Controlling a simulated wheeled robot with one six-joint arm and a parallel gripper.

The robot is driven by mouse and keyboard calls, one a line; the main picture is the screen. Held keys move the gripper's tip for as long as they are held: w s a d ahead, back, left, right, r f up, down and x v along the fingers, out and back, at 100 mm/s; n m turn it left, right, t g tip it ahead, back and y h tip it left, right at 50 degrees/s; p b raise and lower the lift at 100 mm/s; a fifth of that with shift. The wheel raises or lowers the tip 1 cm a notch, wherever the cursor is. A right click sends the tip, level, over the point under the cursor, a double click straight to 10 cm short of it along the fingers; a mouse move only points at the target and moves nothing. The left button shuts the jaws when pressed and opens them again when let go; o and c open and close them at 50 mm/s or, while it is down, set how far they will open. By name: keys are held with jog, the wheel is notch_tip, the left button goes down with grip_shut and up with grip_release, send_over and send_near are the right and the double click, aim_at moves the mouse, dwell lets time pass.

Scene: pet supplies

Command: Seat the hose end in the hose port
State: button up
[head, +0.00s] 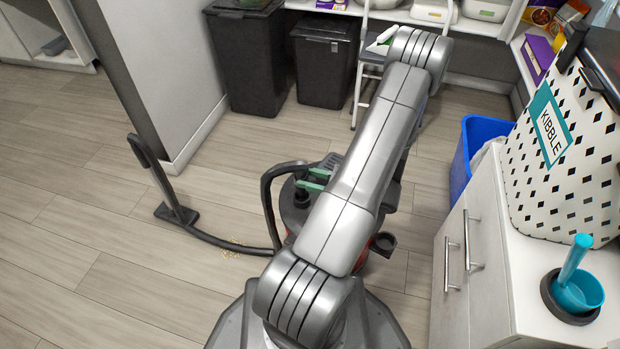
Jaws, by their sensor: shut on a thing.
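A black hose (266,196) runs along the floor from a floor nozzle, rises and loops over toward my gripper. My gripper (306,182), with green fingers, is mostly hidden by my arm. It is shut on the hose end (302,196), a short dark piece just above the vacuum's top. The vacuum (294,218) is a round dark canister with red on its lower side, standing on the floor partly behind my arm. The hose port is not clearly visible; the hose end and fingers cover that area. I cannot tell whether the hose end touches the port or is apart from it.
A grey pillar (170,75) and two dark bins (249,60) stand behind. At right are a white cabinet (485,285), a kibble bin (560,190) and a blue bin (470,150).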

jog(key=shift+f+b, duration=1.05)
jog(key=shift+f, duration=0.3)
dwell(0.3)
jog(key=o, duration=1.1)
jog(key=shift+c, duration=0.2)
jog(key=shift+d, duration=0.1)
jog(key=p+v, duration=0.3)
jog(key=v, duration=1)
jog(key=shift+s+d, duration=0.15)
jog(key=shift+d, duration=0.15)
jog(key=shift+a, duration=0.1)
